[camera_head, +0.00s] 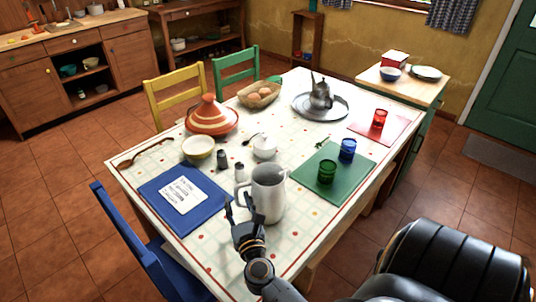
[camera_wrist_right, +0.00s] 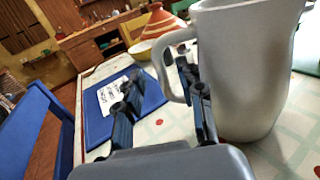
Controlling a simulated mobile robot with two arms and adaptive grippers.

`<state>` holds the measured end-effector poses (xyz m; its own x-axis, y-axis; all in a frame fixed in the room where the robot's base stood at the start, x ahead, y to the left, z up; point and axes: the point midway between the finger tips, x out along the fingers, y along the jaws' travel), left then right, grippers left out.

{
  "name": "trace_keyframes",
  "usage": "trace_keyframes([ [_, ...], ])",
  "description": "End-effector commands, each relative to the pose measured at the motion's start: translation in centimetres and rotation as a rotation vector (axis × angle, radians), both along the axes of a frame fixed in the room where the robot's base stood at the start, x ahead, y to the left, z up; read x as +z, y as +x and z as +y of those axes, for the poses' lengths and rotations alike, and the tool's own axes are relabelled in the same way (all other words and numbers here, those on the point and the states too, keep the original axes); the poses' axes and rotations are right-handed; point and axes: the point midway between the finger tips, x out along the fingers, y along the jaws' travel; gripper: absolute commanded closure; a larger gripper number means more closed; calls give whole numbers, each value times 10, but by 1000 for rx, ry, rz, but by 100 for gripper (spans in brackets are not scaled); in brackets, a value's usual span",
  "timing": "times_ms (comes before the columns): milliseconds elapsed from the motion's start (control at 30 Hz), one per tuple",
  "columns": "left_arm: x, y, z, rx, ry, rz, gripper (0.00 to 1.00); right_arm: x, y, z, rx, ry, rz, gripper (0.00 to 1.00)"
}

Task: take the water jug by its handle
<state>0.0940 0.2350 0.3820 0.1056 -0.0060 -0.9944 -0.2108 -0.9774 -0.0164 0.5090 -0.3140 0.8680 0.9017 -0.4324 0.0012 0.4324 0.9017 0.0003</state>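The water jug (camera_head: 268,203) is a tall pale grey jug standing upright on the table's near side; it fills the right of the wrist view (camera_wrist_right: 240,75). Its handle (camera_head: 240,190) is on its left side, and the loop shows in the wrist view (camera_wrist_right: 163,68). My right gripper (camera_head: 240,210) is open, just beside the jug at the handle. In the wrist view my right gripper (camera_wrist_right: 158,76) has its fingers apart, with the handle's outer bar appearing between the tips. The right finger overlaps the handle opening; contact cannot be told. My left gripper is out of view.
A blue mat (camera_head: 165,212) with a white card lies left of the jug. A green mat (camera_head: 320,195) with green and blue glasses lies right. A tagine (camera_head: 212,125), yellow bowl (camera_head: 198,158), shakers and a white pot stand behind. A blue chair (camera_head: 125,230) is at the left edge.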

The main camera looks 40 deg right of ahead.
Motion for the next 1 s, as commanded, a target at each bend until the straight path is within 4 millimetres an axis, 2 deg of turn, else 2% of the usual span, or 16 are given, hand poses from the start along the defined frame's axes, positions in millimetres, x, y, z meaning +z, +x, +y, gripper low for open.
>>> trace_keyframes([
  [100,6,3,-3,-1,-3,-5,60,1,18,-8,0,-2,-2,62],
  [200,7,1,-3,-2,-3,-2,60,0,25,-12,0,-2,-1,62],
  [467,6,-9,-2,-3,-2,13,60,-1,27,-13,0,-1,0,62],
  [667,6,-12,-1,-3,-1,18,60,-1,27,-13,0,-1,0,100],
  [1000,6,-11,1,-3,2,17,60,-1,27,-13,0,-2,1,100],
])
